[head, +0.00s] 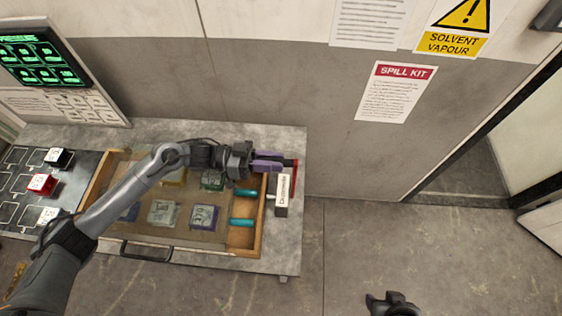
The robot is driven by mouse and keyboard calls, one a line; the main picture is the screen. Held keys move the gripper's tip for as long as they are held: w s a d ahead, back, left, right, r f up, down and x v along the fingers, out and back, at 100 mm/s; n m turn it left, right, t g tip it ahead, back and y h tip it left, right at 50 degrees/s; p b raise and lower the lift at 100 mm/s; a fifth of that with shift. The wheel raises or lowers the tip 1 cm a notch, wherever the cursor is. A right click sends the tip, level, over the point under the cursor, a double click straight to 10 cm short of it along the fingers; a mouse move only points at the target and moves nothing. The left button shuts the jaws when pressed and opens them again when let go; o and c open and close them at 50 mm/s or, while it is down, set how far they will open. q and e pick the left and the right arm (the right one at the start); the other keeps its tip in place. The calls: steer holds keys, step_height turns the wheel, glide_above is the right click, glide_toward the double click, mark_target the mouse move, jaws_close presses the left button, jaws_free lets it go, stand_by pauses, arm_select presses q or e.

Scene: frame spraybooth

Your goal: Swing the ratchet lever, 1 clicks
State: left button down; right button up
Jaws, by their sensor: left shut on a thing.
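The ratchet lever (295,178) shows as a narrow red bar at the right edge of the workbench, beside a white labelled block (283,192). My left gripper (279,161) reaches across the bench from the left. Its purple fingers are shut at the far end of the red bar, and they hide what lies between them. My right gripper (393,303) is at the bottom edge of the head view, dark and partly cut off, away from the bench over bare floor. Its jaws cannot be made out.
A wooden tray (247,250) on the bench holds several coloured blocks and two teal cylinders, under my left arm. A dark slotted board (18,212) with blocks is at left, below a green-lit panel (42,60). A wall stands behind. The floor at right is clear.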

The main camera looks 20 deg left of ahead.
arm_select(q)
steer(key=c, duration=1)
jaws_free()
steer(key=shift+w+a, duration=0.1)
steer(key=shift+w, duration=0.1)
steer(key=shift+o, duration=0.2)
steer(key=shift+s+a, duration=0.1)
steer(key=b+v, duration=0.1)
steer(key=v, duration=0.9)
steer(key=shift+a+b, duration=0.3)
steer(key=shift+b, duration=0.05)
steer(key=shift+s, duration=0.1)
